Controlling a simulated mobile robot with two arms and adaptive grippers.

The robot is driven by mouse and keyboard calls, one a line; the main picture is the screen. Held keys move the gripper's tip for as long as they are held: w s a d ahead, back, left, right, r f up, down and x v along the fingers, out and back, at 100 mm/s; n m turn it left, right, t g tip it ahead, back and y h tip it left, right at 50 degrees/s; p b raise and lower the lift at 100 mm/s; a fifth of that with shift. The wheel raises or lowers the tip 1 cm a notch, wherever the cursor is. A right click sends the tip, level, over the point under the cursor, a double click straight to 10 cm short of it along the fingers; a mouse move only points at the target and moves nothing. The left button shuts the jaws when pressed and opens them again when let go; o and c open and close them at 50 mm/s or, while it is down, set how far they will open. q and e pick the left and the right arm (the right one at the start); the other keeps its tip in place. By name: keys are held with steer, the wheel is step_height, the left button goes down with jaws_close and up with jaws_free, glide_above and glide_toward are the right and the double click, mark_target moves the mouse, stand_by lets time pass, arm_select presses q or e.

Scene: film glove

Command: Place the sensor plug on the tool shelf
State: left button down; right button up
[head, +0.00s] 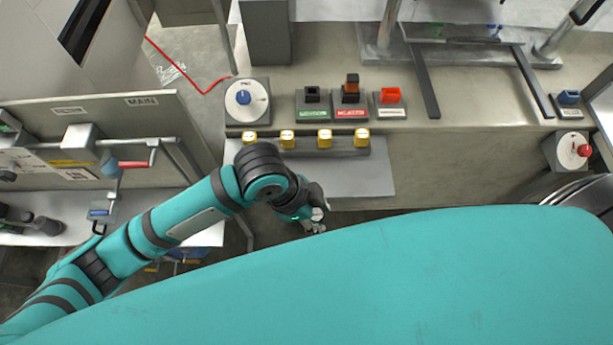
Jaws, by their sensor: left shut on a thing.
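My left gripper (314,224) is small in the head view, just in front of the grey bench shelf. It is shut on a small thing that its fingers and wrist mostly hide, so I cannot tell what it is. I cannot make out the sensor plug for certain. A flat grey shelf (363,185) lies below the bench top, beyond my gripper; I cannot tell whether it is the tool shelf. Several yellow-topped pieces (324,138) stand in a row on a bar at its back. My right gripper is not in view.
Behind the shelf stand a dial with a blue knob (243,99), a green-labelled block (312,104), a red-labelled block (350,100) and an orange-topped block (390,97).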

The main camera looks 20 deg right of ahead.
arm_select(q)
steer(key=w+p, duration=0.1)
steer(key=w, duration=0.3)
steer(key=w+d, duration=0.1)
steer(key=w, duration=0.3)
steer(key=w+d+f+p, duration=0.1)
steer(key=w, duration=0.3)
steer(key=shift+w+d+f+p, duration=0.1)
steer(key=shift+w+p, duration=0.1)
steer(key=shift+p, duration=0.15)
step_height(320, 180, down, 3)
steer(key=shift+r+p, duration=0.2)
steer(key=shift+p, duration=0.3)
steer(key=shift+s+f, duration=0.1)
steer(key=shift+f, duration=0.45)
steer(key=c, duration=1.2)
jaws_free()
steer(key=shift+o, duration=0.7)
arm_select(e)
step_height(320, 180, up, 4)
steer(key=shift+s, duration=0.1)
